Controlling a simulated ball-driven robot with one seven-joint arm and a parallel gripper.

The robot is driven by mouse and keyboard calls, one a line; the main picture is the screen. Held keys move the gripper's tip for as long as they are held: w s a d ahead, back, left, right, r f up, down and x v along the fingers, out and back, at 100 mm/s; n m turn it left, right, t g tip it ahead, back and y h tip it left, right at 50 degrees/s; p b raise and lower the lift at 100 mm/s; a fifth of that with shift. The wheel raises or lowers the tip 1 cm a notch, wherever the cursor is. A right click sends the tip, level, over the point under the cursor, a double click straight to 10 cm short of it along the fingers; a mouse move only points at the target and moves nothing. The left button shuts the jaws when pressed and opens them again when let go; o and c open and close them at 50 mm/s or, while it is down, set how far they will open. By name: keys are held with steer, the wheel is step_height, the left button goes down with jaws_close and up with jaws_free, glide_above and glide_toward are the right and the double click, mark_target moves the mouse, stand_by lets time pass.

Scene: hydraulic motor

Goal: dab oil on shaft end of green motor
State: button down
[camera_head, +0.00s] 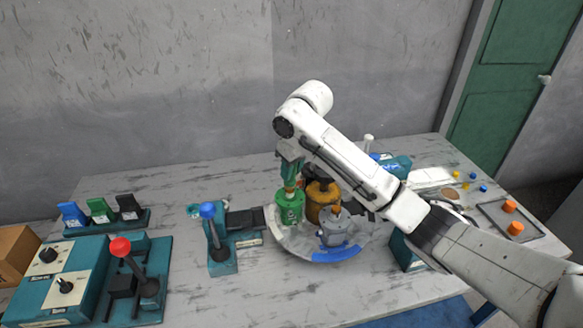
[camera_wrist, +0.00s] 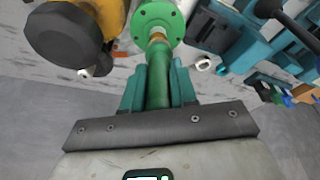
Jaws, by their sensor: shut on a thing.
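The green motor (camera_head: 289,210) stands upright on a round grey plate (camera_head: 292,243). Its round green flange also shows at the top of the wrist view (camera_wrist: 169,13). My gripper (camera_head: 291,160) is directly above this motor, pointing down. Its teal fingers (camera_wrist: 158,88) are shut on a green cylindrical oil dabber (camera_wrist: 158,72) with a brass-coloured tip (camera_wrist: 157,36). The tip is at the middle of the flange, over the shaft end. It hides the shaft end, so I cannot tell whether they touch.
An orange-yellow motor (camera_head: 323,194) and a grey motor (camera_head: 337,228) stand close by on the plate. A blue-knobbed lever device (camera_head: 217,245) is left of it. A red-knobbed control station (camera_head: 148,285) is further left. A tray with orange pieces (camera_head: 512,217) is at right.

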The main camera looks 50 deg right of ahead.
steer(key=shift+r+p, duration=3.3)
steer(key=shift+r, duration=0.2)
